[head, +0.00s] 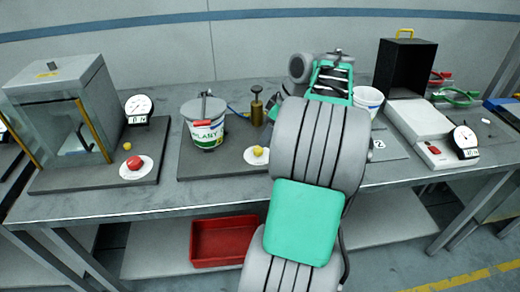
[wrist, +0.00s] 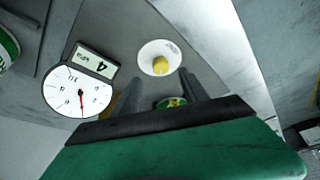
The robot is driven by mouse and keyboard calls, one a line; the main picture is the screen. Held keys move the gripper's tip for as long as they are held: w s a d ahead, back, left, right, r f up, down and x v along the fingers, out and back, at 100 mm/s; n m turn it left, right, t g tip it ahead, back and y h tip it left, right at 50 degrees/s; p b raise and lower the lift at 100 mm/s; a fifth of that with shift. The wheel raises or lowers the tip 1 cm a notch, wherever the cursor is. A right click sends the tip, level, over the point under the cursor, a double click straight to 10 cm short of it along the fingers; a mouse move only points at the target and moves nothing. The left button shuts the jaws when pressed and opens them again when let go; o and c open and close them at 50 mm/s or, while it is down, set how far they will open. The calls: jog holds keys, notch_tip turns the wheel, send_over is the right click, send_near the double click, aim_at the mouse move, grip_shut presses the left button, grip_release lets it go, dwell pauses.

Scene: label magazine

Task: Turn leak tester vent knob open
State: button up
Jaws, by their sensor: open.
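A yellow knob on a white round dial plate (head: 257,155) sits at the front of the middle station, which also holds a lidded bucket (head: 208,121). In the wrist view the yellow knob (wrist: 160,65) lies just beyond my open gripper (wrist: 162,78), roughly between its fingers and apart from them. Nothing is held. In the head view my arm hides the gripper and part of this station. A round gauge (wrist: 78,92) with a small label reading 4 is left of the knob in the wrist view. Small print on the dial plate is unreadable.
A brass cylinder (head: 257,108) stands behind the knob. A glass chamber (head: 65,105) with a gauge and a red knob (head: 135,164) is at the left. A black box (head: 405,68) and a white unit (head: 418,120) are at the right. A small green-yellow round thing (wrist: 172,102) is unclear.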

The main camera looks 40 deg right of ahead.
aim_at(259, 149)
jog(key=x, duration=0.7)
jog(key=shift+w+a+f+b, duration=0.1)
jog(key=shift+w+f+b, duration=0.05)
jog(key=shift+f+b, duration=0.15)
jog(key=shift+r, duration=0.1)
grip_shut()
